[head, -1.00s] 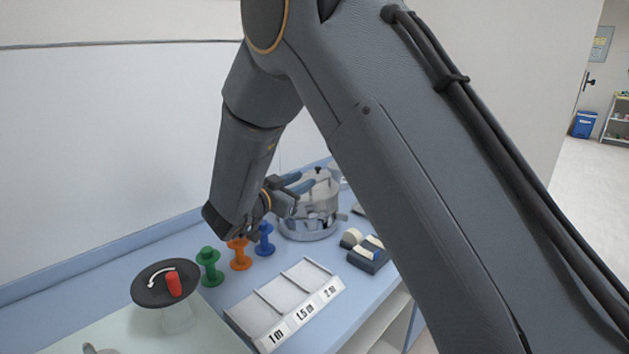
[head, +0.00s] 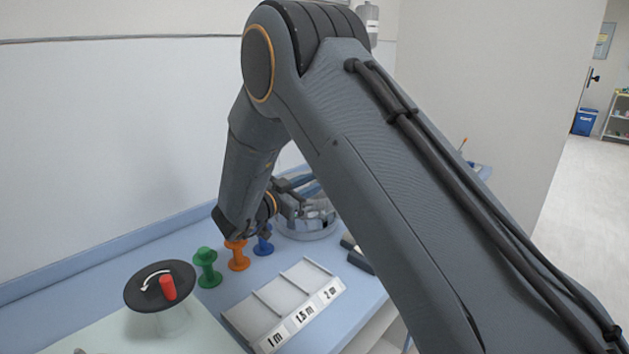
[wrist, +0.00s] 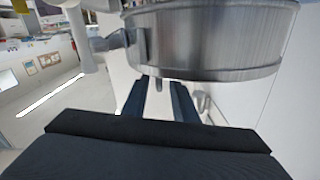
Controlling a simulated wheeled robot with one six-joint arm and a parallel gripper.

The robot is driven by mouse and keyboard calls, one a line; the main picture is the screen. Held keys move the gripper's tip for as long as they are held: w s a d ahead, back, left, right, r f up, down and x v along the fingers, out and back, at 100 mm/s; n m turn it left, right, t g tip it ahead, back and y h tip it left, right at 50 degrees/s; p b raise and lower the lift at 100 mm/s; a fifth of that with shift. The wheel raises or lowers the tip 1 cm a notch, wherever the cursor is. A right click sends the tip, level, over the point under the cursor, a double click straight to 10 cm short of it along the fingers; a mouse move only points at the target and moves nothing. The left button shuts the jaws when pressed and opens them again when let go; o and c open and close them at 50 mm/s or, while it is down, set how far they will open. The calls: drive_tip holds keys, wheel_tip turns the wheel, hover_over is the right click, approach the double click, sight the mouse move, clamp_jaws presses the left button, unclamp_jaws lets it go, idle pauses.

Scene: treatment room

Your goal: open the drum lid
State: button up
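The metal drum (head: 308,230) stands towards the back of the blue counter in the head view, partly hidden behind my arm. Its lid is mostly covered there. In the wrist view, the round metal drum side (wrist: 210,45) fills the upper part, with a small bracket on its left. My gripper (head: 297,190) is at the drum's left side. In the wrist view, my gripper (wrist: 158,100) has its two dark blue fingers apart, just beneath the drum's rim as pictured. A small grey peg (wrist: 158,84) shows between the fingers; I cannot tell whether they touch it.
Green (head: 207,267), orange (head: 238,256) and blue (head: 263,242) spools stand in a row left of the drum. A labelled grey tray (head: 285,300) lies in front. A black disc with a red knob (head: 168,287) stands at left. The wall runs close behind.

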drive_tip(key=shift+d, duration=0.1)
clamp_jaws()
drive_tip(key=shift+w+r, duration=0.1)
idle(1.3)
